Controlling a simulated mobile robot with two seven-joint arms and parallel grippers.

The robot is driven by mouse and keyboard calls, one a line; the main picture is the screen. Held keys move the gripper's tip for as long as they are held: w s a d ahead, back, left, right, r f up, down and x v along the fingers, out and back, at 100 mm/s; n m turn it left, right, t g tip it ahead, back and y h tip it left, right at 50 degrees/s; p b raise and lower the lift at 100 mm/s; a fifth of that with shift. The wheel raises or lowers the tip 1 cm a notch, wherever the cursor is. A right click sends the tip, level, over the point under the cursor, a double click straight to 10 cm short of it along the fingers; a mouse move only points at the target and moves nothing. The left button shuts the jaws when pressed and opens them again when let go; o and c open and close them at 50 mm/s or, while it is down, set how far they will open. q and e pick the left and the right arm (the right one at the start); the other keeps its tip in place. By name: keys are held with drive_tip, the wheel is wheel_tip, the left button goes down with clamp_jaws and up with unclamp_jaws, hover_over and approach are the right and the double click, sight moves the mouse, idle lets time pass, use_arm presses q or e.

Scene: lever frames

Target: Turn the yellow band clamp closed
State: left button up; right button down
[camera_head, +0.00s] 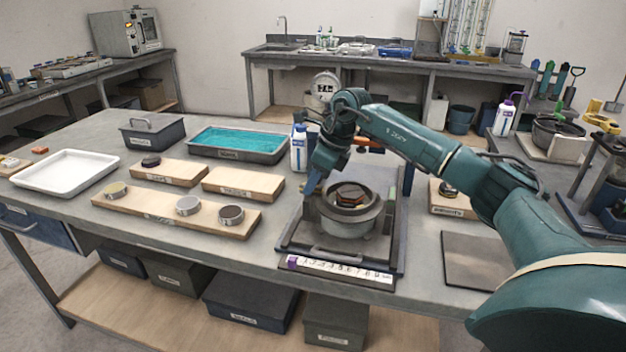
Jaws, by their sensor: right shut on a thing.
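A round grey metal pot (347,226) with a wide rim stands on a dark base plate in the middle of the table. A small brown, many-sided piece (351,195) sits in its top. My right arm reaches in from the right, over the back of the pot. My right gripper (311,188) points down at the left side of the rim and is shut on a small part there. The jaws hide most of that part, and I cannot tell its colour. No yellow band clamp shows clearly on the pot. My left gripper is not in view.
A numbered strip (340,270) lies along the base plate's front. Wooden boards with round pucks (188,206), a white tray (65,174) and a teal-filled tray (238,142) stand to the left. A white bottle (299,150) stands close behind the gripper. A dark mat (478,262) lies right.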

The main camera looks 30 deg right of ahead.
drive_tip(key=c, duration=1.4)
unclamp_jaws()
drive_tip(key=v, duration=1.3)
drive_tip(key=shift+d, duration=0.1)
